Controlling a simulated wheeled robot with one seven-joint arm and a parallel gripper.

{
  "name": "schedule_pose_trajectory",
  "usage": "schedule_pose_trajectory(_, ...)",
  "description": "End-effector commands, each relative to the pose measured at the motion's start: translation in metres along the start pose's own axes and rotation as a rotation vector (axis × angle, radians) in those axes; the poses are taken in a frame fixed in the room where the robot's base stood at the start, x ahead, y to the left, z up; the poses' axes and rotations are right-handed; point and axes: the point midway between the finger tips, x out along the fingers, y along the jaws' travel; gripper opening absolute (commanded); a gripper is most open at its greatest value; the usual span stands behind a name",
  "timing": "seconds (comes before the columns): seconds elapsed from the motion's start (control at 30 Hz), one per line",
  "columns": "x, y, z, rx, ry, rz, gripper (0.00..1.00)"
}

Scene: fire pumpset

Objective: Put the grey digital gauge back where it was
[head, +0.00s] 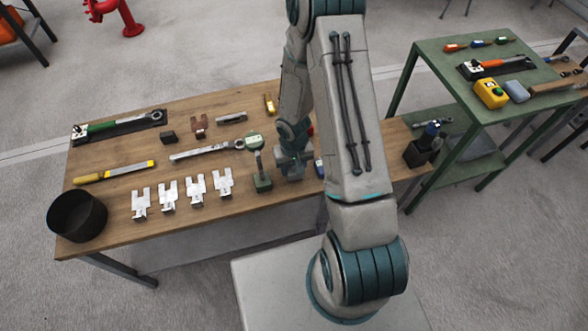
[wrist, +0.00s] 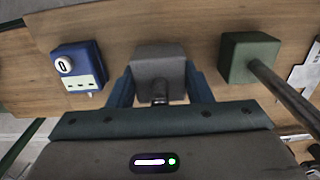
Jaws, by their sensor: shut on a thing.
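My gripper (head: 291,172) is low over the wooden table, right of the green dial gauge stand. In the wrist view its blue fingers (wrist: 159,82) are shut on a grey block-shaped body, which I take for the grey digital gauge (wrist: 158,66). Its face and display do not show. I cannot tell whether it touches the table. In the head view my arm and gripper mostly hide it. A blue device (wrist: 79,68) with a round white knob stands left of it in the wrist view, apart from the fingers.
The green stand base (wrist: 249,58) with its rod is close on the other side; it also shows in the head view (head: 262,184). Several silver brackets (head: 196,189), a torque wrench (head: 205,150) and a black cup (head: 77,215) occupy the wooden table (head: 110,183). A green table (head: 435,60) stands right.

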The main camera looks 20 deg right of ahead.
Motion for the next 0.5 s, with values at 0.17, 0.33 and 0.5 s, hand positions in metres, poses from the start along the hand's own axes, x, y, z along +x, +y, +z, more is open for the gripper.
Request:
schedule_pose_trajectory(0.17, 0.015, 0.0, 0.0, -0.001, -0.001, 0.001, 0.0)
schedule_pose_trajectory(0.33, 0.018, 0.0, -0.001, -0.001, 0.002, 0.0, 0.0)
schedule_pose_trajectory(0.5, 0.018, 0.0, -0.001, -0.001, 0.002, 0.0, 0.0)
